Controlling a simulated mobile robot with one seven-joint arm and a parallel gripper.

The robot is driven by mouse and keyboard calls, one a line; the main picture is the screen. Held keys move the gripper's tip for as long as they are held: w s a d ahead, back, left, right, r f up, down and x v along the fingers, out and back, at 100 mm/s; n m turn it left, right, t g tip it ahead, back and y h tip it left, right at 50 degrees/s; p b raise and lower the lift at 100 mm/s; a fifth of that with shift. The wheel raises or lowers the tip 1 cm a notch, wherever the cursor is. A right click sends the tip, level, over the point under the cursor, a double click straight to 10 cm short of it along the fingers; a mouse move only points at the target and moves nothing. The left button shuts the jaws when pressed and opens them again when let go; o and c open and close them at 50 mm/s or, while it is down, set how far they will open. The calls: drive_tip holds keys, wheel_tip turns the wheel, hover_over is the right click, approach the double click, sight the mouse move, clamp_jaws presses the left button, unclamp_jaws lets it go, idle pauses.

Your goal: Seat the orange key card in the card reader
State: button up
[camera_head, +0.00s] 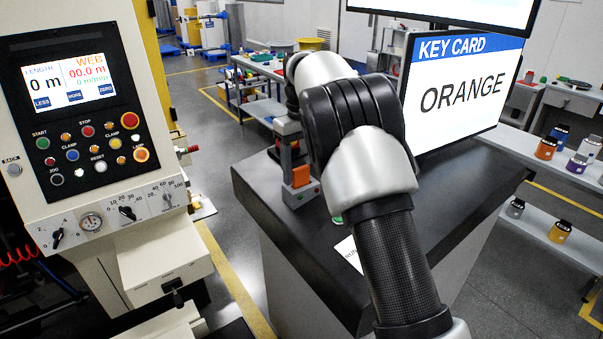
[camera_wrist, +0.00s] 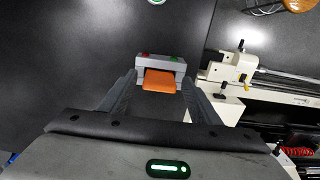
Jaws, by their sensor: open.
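The orange key card (camera_wrist: 160,82) is at the grey card reader (camera_wrist: 158,66), its near part sticking out toward me; I cannot tell how deep it sits. The reader has a red and a green mark on top. My gripper (camera_wrist: 160,76) is open, its dark fingers on either side of the card with visible gaps. In the head view, the orange card (camera_head: 302,176) shows low at the grey reader on the dark counter's left edge. My arm hides part of that area.
The dark counter (camera_head: 262,178) carries a screen (camera_head: 460,90) reading "KEY CARD ORANGE". A white label (camera_head: 348,253) lies near its front. A cream machine with a control panel (camera_head: 85,130) stands at left. Shelves with several jars (camera_head: 546,147) are at right.

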wheel_tip(320, 180, up, 10)
drive_tip(key=shift+f+p, duration=0.1)
drive_tip(key=shift+p, duration=0.65)
drive_tip(key=s+d+r+m+t+y, duration=0.1)
drive_tip(key=s+d+r+m, duration=0.1)
drive_tip(key=s+d+r, duration=0.45)
drive_tip(key=s+d+r+m+t, duration=0.2)
drive_tip(key=s+d+r, duration=0.15)
drive_tip(key=s, duration=0.55)
drive_tip(key=s+d+f+m+t, duration=0.1)
drive_tip(key=s+f, duration=0.2)
drive_tip(key=s, duration=0.4)
drive_tip(key=s+d+f+m, duration=0.1)
drive_tip(key=s+f, duration=0.2)
drive_tip(key=s, duration=0.4)
drive_tip(key=s+d+f+t+h, duration=0.1)
drive_tip(key=s+f, duration=0.2)
drive_tip(key=s, duration=0.4)
drive_tip(key=shift+m+t, duration=0.3)
drive_tip(key=shift+m, duration=0.1)
drive_tip(key=shift+f, duration=0.2)
